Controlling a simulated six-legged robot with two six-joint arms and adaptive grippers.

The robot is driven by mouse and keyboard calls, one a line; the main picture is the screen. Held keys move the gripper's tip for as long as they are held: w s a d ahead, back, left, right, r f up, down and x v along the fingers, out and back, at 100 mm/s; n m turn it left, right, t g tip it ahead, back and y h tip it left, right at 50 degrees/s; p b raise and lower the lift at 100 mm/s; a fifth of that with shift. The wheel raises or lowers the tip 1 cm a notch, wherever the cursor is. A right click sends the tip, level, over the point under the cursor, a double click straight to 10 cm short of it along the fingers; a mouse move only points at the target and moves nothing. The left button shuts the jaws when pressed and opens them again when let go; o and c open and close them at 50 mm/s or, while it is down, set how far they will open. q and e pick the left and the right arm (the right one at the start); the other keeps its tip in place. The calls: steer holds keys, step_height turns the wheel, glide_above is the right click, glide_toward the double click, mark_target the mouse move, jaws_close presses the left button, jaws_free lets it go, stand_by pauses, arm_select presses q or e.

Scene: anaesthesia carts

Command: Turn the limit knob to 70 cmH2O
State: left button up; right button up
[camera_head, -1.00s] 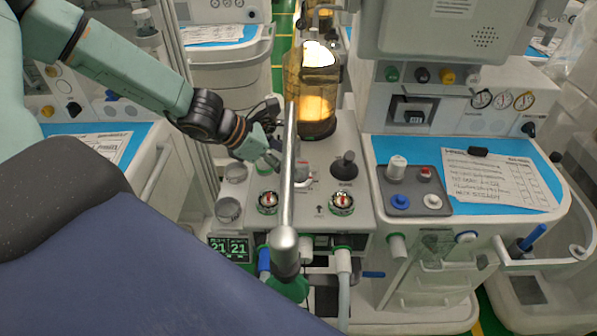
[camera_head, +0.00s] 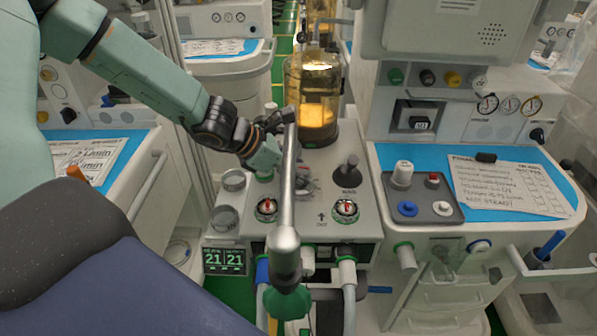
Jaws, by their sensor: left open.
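My left gripper (camera_head: 282,168) reaches in from the left over the white machine top (camera_head: 325,225). Its fingers are partly behind the upright metal bar, so their gap is hard to see. A small grey knob (camera_head: 306,184) sits just right of the bar, close to the fingertips; it is mostly hidden, and I cannot tell whether they touch it or what it reads. A dark lever knob (camera_head: 347,172) stands upright to its right, with an unreadable label. Two round dials with red pointers, left (camera_head: 266,208) and right (camera_head: 345,209), lie in front. My right gripper is not in view.
The metal bar (camera_head: 286,205) rises in front of the gripper. An amber glass canister (camera_head: 315,95) stands behind. A green display (camera_head: 225,260) reads 21 and 21. At right, a grey tray (camera_head: 448,213) with several knobs and a paper sheet (camera_head: 512,185) lie on blue.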

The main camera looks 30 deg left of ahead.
arm_select(q)
steer(key=c, duration=1.2)
steer(key=shift+o, duration=0.2)
steer(key=m+g+h+p, duration=0.1)
steer(key=p, duration=0.3)
steer(key=shift+r+m, duration=0.15)
steer(key=shift+m, duration=0.25)
steer(key=shift+a+m+g+h+p, duration=0.1)
steer(key=shift+m+g+h+p, duration=0.3)
steer(key=shift+m+p, duration=0.35)
steer(key=shift+m+g+h+p, duration=0.3)
steer(key=shift+m+g+p, duration=0.15)
steer(key=shift+m, duration=0.2)
steer(key=shift+w+f+m+g, duration=0.1)
steer(key=shift+f+m+g, duration=0.1)
steer(key=shift+m+g, duration=0.2)
steer(key=shift+m+g+h+b, duration=0.4)
steer(key=shift+m+g, duration=0.45)
steer(key=shift+m, duration=0.65)
